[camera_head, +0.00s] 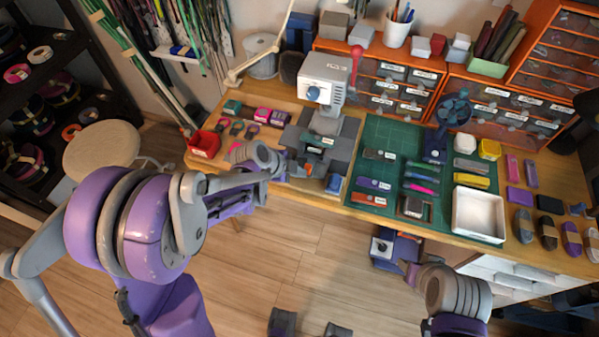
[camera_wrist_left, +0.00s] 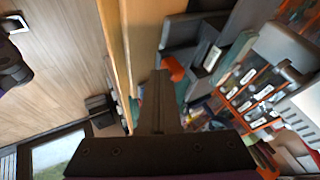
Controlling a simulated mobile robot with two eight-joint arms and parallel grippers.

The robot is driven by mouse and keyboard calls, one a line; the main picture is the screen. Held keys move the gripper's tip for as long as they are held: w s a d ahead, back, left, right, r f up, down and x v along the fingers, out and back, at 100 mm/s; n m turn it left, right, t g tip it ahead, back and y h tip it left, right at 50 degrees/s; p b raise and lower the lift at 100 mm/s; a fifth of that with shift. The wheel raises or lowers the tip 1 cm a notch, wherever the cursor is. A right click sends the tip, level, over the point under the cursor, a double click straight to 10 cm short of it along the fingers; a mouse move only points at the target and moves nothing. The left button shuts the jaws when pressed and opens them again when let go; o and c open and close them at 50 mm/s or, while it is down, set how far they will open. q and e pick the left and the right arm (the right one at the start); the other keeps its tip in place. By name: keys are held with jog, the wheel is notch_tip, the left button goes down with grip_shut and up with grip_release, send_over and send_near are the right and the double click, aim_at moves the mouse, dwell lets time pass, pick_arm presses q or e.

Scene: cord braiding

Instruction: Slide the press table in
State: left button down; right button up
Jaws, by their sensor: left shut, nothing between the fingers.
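The press (camera_head: 325,80), a white machine with a blue knob and a red-tipped lever, stands at the back of the wooden bench. Its grey table (camera_head: 344,132) lies below the head, with a small teal-and-grey piece (camera_head: 320,140) on it. My left gripper (camera_head: 306,167) is at the bench's front edge, in front of the press table; I cannot tell whether it touches. In the left wrist view its fingers (camera_wrist_left: 160,90) are together and empty, with grey press parts (camera_wrist_left: 183,32) beyond. My right gripper (camera_head: 408,270) is low before the bench, its fingers unclear.
A green cutting mat (camera_head: 388,138) with tools and a white tray (camera_head: 479,214) lie right of the press. A red bin (camera_head: 205,144) and small coloured parts lie left. Orange drawer units (camera_head: 385,65) stand behind. A round stool (camera_head: 101,146) stands at the left.

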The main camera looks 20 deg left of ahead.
aim_at(313, 147)
pick_arm(q)
jog(key=w, duration=1)
jog(key=shift+w+d+b, duration=0.15)
jog(key=shift+b, duration=0.15)
pick_arm(e)
jog(key=shift+s+f, duration=0.15)
jog(key=shift+f, duration=0.15)
pick_arm(q)
jog(key=shift+d, duration=0.1)
